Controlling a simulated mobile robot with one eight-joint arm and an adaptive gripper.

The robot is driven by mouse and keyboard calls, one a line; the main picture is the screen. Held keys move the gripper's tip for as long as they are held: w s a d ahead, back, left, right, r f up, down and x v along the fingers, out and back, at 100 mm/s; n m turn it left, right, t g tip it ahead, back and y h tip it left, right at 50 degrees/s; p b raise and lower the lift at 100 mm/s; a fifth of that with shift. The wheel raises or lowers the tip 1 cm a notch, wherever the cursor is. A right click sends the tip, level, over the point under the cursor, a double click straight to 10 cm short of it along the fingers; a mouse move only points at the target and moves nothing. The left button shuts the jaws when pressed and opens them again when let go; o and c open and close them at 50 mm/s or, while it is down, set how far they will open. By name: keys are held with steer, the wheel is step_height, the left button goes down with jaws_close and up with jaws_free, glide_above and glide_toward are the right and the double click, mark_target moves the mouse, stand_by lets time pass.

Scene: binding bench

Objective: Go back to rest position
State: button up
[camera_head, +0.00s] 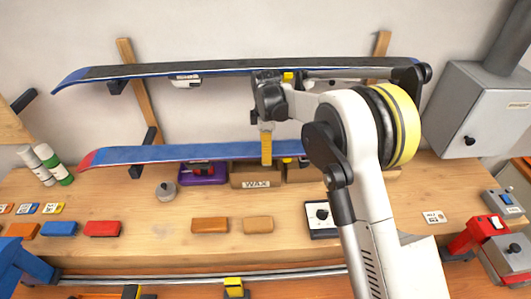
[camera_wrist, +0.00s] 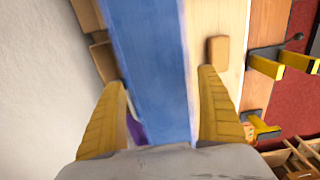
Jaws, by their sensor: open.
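My gripper (camera_head: 276,160) is open, with its yellow fingers pointing down at the lower blue ski (camera_head: 190,153) in the head view. In the wrist view the gripper (camera_wrist: 162,80) has its two ribbed fingers wide apart, and the blue ski (camera_wrist: 155,50) runs lengthwise between them. I cannot tell whether either finger touches the ski. My arm hides the ski's right part in the head view. The rest position itself is not marked in either view.
A dark upper ski (camera_head: 220,68) is on the wall above, close to my wrist. A WAX box (camera_head: 257,184) and a purple tray (camera_head: 203,180) stand below the lower ski. Small blocks (camera_head: 210,226) lie on the bench. A grey cabinet (camera_head: 487,110) is at right.

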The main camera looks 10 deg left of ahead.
step_height(320, 180, up, 10)
steer(key=shift+f, duration=0.1)
steer(key=s+d+r+m+t+b, duration=0.1)
steer(key=s+d+m+t+b, duration=0.1)
steer(key=s+d+m+b, duration=0.6)
steer(key=s+d+m+t+b, duration=0.15)
steer(key=s+d+b, duration=0.25)
steer(key=d, duration=0.8)
steer(key=s+d+f+m+t+b, duration=0.1)
steer(key=s+d+f+m+b, duration=0.4)
steer(key=s+f, duration=0.3)
steer(key=s+d+f+m+t+b, duration=0.2)
steer(key=s+d+f+m+b, duration=0.3)
steer(key=s, duration=0.5)
step_height(320, 180, down, 3)
steer(key=shift+s+d+m+b, duration=0.35)
steer(key=shift+d+m, duration=0.3)
steer(key=shift+d, duration=0.45)
steer(key=shift+t, duration=0.25)
